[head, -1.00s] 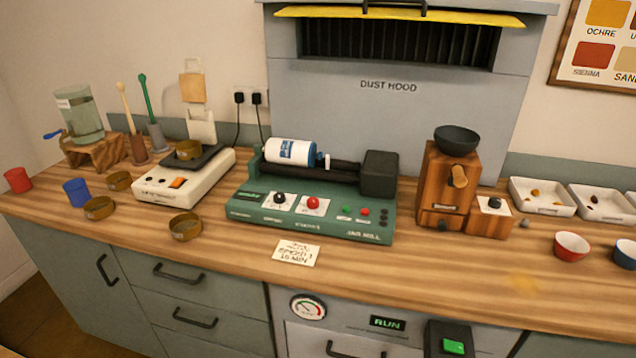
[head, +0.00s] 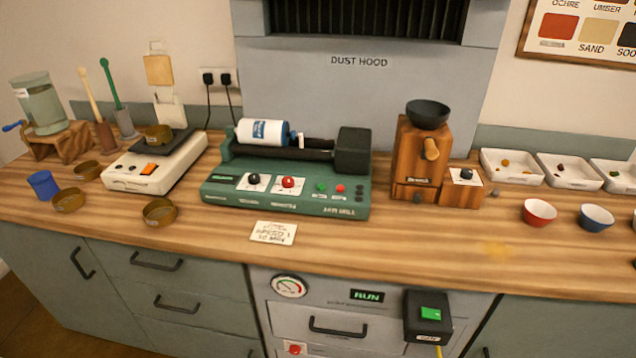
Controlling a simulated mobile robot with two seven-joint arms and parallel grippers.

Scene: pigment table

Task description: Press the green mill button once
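The green jar mill (head: 286,186) sits on the wooden counter in the head view, below the dust hood. A white jar with a blue label (head: 262,132) lies on its rollers. Its front panel has a black knob, a red knob, and on the right a small green button (head: 321,187) beside a small red button (head: 340,189). Below the counter edge, a black box with a larger green button (head: 430,313) is fixed to the cabinet front, near a lit RUN display (head: 366,296). Neither of my grippers is in view.
A note card (head: 273,232) lies in front of the mill. A white scale (head: 154,165) stands left, with brass dishes around it. A wooden grinder (head: 419,160) stands right. Red (head: 538,212) and blue (head: 595,218) bowls sit further right. The counter front is mostly clear.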

